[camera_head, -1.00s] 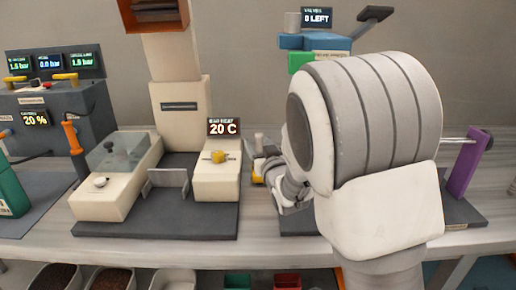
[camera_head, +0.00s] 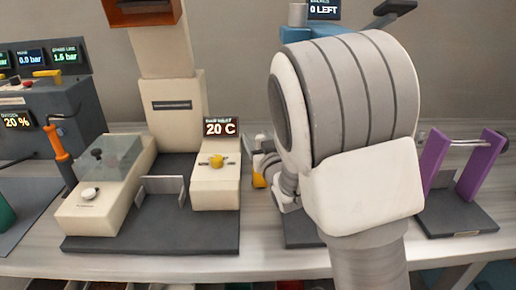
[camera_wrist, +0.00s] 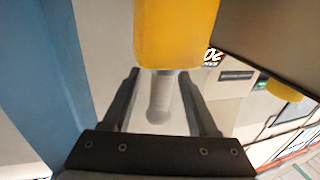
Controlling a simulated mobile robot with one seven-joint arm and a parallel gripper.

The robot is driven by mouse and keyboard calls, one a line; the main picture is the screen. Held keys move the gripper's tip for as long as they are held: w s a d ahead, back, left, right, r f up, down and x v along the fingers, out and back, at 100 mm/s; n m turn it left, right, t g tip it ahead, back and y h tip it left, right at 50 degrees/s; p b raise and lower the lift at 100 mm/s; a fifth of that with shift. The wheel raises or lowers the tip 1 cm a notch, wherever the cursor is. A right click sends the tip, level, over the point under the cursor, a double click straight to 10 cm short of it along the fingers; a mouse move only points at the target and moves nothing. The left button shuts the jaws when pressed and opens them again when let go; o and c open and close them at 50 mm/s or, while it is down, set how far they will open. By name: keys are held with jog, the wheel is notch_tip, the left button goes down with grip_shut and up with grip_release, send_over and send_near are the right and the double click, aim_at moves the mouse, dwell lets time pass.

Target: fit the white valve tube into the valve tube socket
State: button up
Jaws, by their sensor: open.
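My gripper (camera_wrist: 160,76) is open in the wrist view, one dark finger on each side of a pale, round-ended tube (camera_wrist: 159,103), likely the white valve tube. Whether the fingers touch it cannot be told. A yellow block (camera_wrist: 175,35) stands at the fingertips and covers the tube's far end. In the head view my gripper (camera_head: 263,162) is small and partly hidden by my arm, beside a yellow part (camera_head: 258,180) right of the cream machine. I cannot identify the valve tube socket; my arm hides much of the middle.
The cream machine (camera_head: 215,187) with a yellow knob and "20 C" display is close left of my gripper. A blue wall (camera_wrist: 45,60) fills the wrist view's left side. A purple stand (camera_head: 480,160) is right of my arm. A "0 LEFT" display (camera_head: 324,9) is behind.

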jog(key=shift+w, duration=0.1)
grip_shut()
dwell(0.4)
